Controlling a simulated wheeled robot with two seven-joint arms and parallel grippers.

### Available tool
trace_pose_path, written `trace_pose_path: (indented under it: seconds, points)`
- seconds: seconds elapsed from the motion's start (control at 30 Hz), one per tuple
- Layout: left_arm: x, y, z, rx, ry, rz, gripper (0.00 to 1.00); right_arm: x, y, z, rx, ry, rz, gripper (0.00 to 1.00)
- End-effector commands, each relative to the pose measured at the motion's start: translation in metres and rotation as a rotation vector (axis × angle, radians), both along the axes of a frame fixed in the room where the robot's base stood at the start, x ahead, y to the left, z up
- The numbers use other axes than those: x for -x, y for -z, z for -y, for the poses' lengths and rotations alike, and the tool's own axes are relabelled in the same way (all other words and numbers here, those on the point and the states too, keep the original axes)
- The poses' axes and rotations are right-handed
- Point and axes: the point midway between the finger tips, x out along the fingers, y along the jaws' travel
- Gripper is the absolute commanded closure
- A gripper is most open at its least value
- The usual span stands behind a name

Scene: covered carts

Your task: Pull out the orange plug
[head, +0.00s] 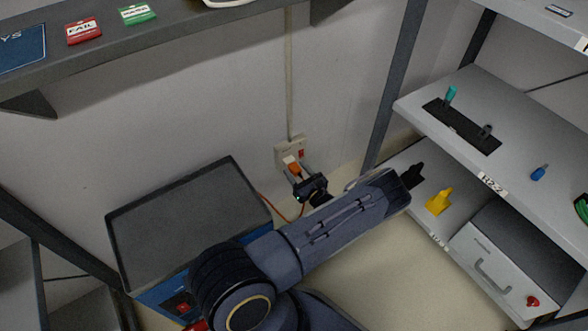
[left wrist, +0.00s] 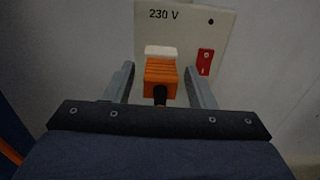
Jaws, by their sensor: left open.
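The orange plug (head: 293,169) sits at a cream wall socket plate (head: 282,150) low on the wall. In the left wrist view the plug (left wrist: 160,76) has a ribbed orange body with a dark cable end facing me. The socket plate (left wrist: 181,22) there reads "230 V". My left gripper (head: 298,174) is open, its fingers on either side of the plug. In the left wrist view my left gripper (left wrist: 162,82) shows a gap between each finger and the plug. An orange cable (head: 276,210) runs from near the plug toward a blue box. My right gripper is not in view.
The blue box with a dark grey top (head: 185,225) stands left of the socket. A red switch (left wrist: 205,62) is on the plate, right of the plug. A grey shelf rack (head: 505,140) stands at right, and a wall shelf (head: 160,45) runs above.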

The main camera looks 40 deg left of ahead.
Motion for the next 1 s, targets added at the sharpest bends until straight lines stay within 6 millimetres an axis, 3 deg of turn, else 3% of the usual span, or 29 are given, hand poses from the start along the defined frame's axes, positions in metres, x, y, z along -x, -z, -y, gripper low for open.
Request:
trace_pose_path:
  seconds: [0.83,1.0]
  points:
    - [-0.0001,0.0,0.0001,0.001,0.0,0.0,0.5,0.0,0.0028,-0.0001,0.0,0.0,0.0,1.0]
    - [-0.0001,0.0,0.0001,0.0,0.0,0.0,0.72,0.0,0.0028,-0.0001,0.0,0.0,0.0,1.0]
